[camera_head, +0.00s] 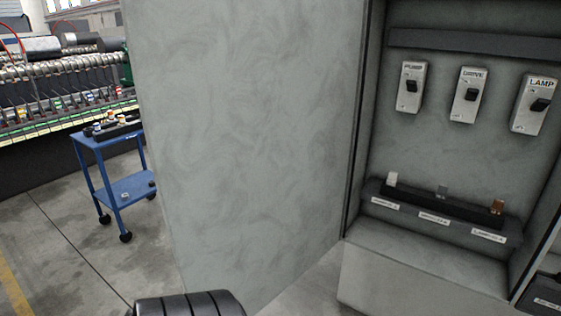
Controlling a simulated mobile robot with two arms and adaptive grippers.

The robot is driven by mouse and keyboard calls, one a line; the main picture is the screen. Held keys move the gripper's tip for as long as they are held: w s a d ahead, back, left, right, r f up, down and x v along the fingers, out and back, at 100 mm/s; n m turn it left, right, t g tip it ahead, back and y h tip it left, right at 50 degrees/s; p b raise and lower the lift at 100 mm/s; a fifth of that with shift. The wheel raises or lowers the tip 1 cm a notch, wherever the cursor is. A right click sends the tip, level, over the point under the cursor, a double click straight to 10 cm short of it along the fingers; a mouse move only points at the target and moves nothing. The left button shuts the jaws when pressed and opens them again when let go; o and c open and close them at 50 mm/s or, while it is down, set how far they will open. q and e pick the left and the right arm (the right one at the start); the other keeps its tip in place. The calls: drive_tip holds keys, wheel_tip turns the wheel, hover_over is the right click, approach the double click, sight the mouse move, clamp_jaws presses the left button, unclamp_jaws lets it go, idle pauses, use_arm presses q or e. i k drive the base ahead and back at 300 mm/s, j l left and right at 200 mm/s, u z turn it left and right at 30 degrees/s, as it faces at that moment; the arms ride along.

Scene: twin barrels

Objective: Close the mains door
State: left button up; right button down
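The mains door (245,130) is a large, mottled grey panel standing wide open in the middle of the head view. Its right edge meets the left side of the open grey cabinet (425,270). Inside, the switches labelled PUMP (410,88), DRIVE (467,95) and LAMP (534,105) show uncovered. No fingers of my left or right gripper can be made out. A black, rounded, banded part (188,304) shows at the bottom edge in front of the door's foot; I cannot tell whether it is mine.
A dark rail (440,205) low in the cabinet carries white, grey and brown pieces above labels. A dark labelled box (543,293) is at the lower right. A blue trolley (125,190) stands left of the door before a long machine (60,95). Floor at lower left is clear.

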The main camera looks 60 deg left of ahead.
sight(247, 107)
drive_tip(key=k+j, duration=0.1)
drive_tip(key=j, duration=0.35)
drive_tip(key=k+j, duration=0.1)
drive_tip(key=j, duration=0.4)
drive_tip(key=k+j, duration=0.15)
drive_tip(key=j, duration=0.3)
drive_tip(key=k+j, duration=0.1)
drive_tip(key=j, duration=0.35)
drive_tip(key=k+j, duration=0.1)
drive_tip(key=j, duration=0.35)
drive_tip(key=k+j, duration=0.1)
drive_tip(key=j, duration=0.4)
drive_tip(key=k+j, duration=0.1)
drive_tip(key=j, duration=0.35)
